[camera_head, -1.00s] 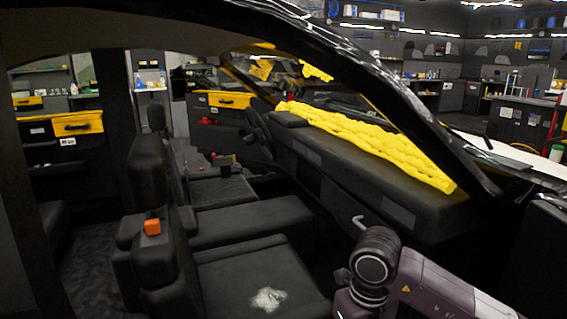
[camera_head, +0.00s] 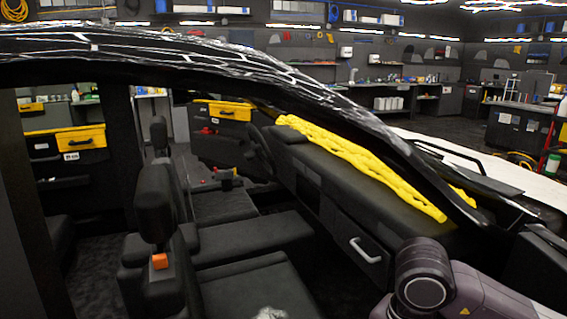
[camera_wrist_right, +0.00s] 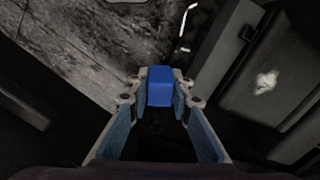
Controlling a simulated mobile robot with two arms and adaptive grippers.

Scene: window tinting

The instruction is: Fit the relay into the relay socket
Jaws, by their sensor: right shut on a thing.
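In the right wrist view, my right gripper (camera_wrist_right: 160,88) is shut on a blue block, which looks like the relay (camera_wrist_right: 159,86). In the head view only a link of my right arm shows at the lower right; the gripper itself is out of that picture. I cannot make out the relay socket in any view. My left gripper is not in view.
The roof pillar (camera_head: 330,105) slants across. A white patch (camera_wrist_right: 265,82) shows in the wrist view.

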